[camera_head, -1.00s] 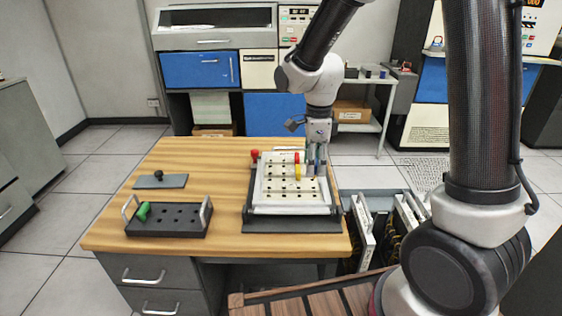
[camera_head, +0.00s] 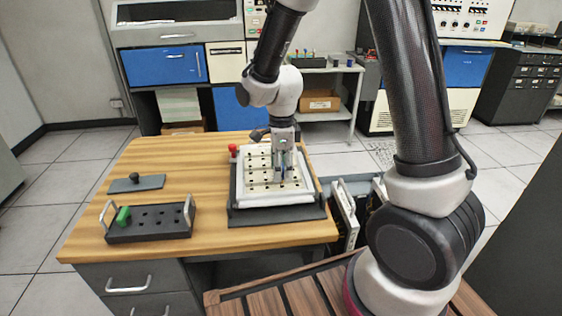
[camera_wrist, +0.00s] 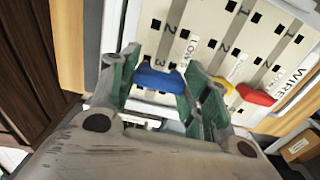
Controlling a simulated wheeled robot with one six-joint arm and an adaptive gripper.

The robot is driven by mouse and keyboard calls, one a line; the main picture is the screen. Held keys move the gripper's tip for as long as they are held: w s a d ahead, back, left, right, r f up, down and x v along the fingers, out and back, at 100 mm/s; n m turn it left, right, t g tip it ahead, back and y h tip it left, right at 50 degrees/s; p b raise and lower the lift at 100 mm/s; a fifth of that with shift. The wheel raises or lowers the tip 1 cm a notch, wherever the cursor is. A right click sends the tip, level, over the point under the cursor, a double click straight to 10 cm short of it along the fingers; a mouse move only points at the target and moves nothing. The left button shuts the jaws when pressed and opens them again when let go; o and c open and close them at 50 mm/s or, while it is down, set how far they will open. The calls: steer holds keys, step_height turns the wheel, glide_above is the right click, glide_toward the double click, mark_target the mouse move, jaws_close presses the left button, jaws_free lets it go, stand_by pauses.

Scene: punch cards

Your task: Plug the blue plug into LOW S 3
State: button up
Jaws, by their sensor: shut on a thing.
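My gripper (camera_head: 283,176) is low over the white plugboard (camera_head: 244,192), at its right half. In the wrist view its two green-padded fingers (camera_wrist: 158,88) are shut on the blue plug (camera_wrist: 160,80). The plug lies across the board by the column marked LOW with printed numbers, close to the 3. The fingers hide its underside, so I cannot tell whether it is in a hole or just above one. A yellow plug (camera_wrist: 228,88) and a red plug (camera_wrist: 256,95) are on the board to the right of the gripper in the wrist view.
The board lies on a dark base on the wooden table (camera_head: 100,235). A red knob (camera_head: 233,150) stands at its back left corner. A dark rack (camera_head: 152,223) with two handles holds a green plug (camera_head: 123,216). A grey plate (camera_head: 137,184) with a dark knob lies behind it.

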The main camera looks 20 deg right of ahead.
mark_target(282, 167)
steer(key=shift+f, duration=1.5)
stand_by(1.2)
steer(key=o, duration=0.9)
steer(key=shift+r, duration=0.1)
step_height(282, 167, up, 12)
steer(key=shift+f, duration=0.1)
